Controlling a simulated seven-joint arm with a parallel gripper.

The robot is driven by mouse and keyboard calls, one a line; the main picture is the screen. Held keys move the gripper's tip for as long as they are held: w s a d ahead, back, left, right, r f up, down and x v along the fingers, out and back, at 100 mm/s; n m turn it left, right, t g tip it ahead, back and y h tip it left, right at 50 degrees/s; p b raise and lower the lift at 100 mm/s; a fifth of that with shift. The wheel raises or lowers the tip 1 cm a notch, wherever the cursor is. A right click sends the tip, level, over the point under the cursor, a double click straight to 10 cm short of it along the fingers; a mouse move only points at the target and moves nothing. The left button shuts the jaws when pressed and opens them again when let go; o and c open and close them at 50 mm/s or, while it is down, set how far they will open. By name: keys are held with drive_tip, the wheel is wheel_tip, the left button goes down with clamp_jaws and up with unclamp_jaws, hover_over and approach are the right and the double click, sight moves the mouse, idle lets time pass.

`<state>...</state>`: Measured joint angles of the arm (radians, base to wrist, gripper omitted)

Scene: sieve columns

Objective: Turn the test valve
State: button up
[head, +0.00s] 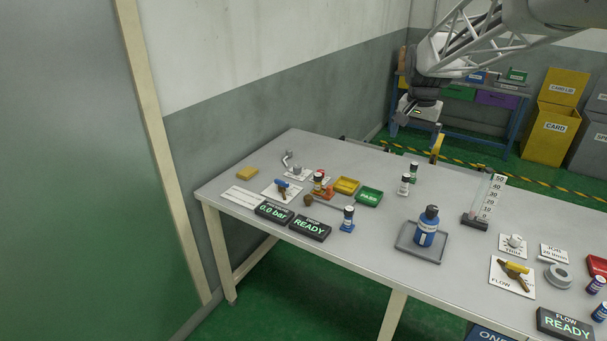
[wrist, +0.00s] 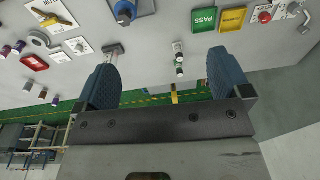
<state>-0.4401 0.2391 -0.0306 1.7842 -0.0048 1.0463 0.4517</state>
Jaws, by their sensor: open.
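Two lever valves on white plates show in the head view. One has a blue handle (head: 282,185) and sits at the left of the table, behind the "0.0 bar" display (head: 273,212). The other has a yellow handle (head: 516,267) and a "FLOW" plate at the right; it also shows in the wrist view (wrist: 52,14). I cannot read the blue valve's label, so I cannot tell for sure which is the test valve. My gripper (wrist: 165,82) is open and empty. It is high above the table's far side, well apart from both valves.
A blue bottle (head: 427,226) on a grey tray, a scale column (head: 487,203) and small vials (head: 404,184) stand mid-table. Yellow (head: 346,185) and green (head: 369,196) trays and a "READY" display (head: 310,228) are near the blue valve. Bare table lies between the groups.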

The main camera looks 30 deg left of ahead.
drive_tip(key=w+a+f, duration=0.4)
drive_tip(key=w+a, duration=0.1)
drive_tip(key=a, duration=0.6)
drive_tip(key=g, duration=0.1)
approach(281, 181)
drive_tip(key=shift+w+d+f, duration=0.15)
drive_tip(key=shift+d+f, duration=0.2)
drive_tip(key=shift+f, duration=0.1)
drive_tip(key=shift+a+f, duration=0.35)
drive_tip(key=shift+a, duration=0.05)
drive_tip(key=shift+f, duration=3.9)
